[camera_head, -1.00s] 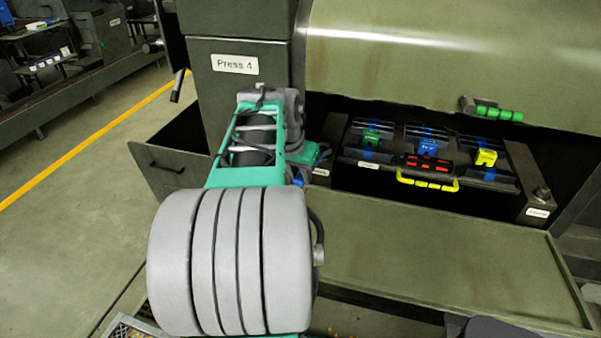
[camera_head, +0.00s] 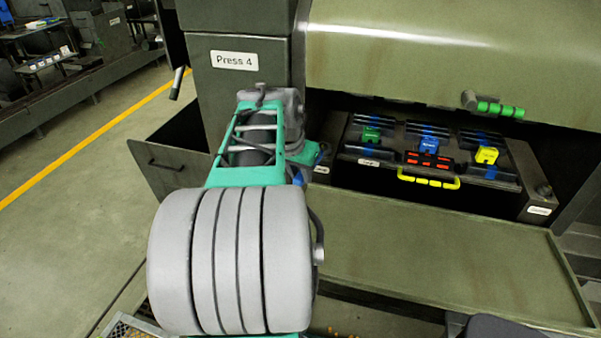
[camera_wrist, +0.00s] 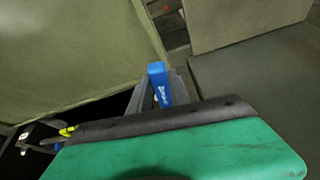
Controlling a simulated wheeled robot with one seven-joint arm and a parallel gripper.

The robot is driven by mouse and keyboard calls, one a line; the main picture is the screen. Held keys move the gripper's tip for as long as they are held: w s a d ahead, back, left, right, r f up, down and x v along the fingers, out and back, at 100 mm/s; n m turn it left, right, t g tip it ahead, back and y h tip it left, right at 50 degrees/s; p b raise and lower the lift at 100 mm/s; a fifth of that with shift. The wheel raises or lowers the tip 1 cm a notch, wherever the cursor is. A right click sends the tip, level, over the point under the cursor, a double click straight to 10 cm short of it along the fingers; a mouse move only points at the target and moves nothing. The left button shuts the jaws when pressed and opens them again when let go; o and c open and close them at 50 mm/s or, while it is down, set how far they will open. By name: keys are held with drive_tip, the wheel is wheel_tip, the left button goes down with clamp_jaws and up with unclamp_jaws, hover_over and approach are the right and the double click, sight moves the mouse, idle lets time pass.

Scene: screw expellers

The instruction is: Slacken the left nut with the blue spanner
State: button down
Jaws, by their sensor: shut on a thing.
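The blue spanner (camera_wrist: 158,84) shows in the wrist view as a short blue bar with white lettering. My gripper (camera_wrist: 164,92) is shut on it, with grey fingers on either side. In the head view my forearm and wrist cover most of the gripper; only a small blue patch (camera_head: 297,179) shows below the teal wrist, beside the left end of the press opening. The left nut is hidden behind my arm, near a small white label (camera_head: 321,170). I cannot tell whether the spanner touches the nut. The right nut (camera_head: 543,190) is visible above its own label.
A dark plate (camera_head: 400,170) with green, blue and yellow blocks and a yellow handle (camera_head: 428,181) lies inside the press opening. A green-handled lever (camera_head: 497,109) is above right. The olive tray (camera_head: 430,245) in front is bare.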

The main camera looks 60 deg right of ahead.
drive_tip(key=shift+s+d+n+t+b, duration=0.1)
drive_tip(key=shift+s+n+t+b, duration=0.2)
drive_tip(key=shift+s+n+b, duration=0.6)
drive_tip(key=shift+s, duration=0.25)
drive_tip(key=shift+s+d+n+t, duration=0.2)
drive_tip(key=shift+s+n+t, duration=0.1)
drive_tip(key=shift+s+n, duration=0.55)
drive_tip(key=shift+s, duration=0.1)
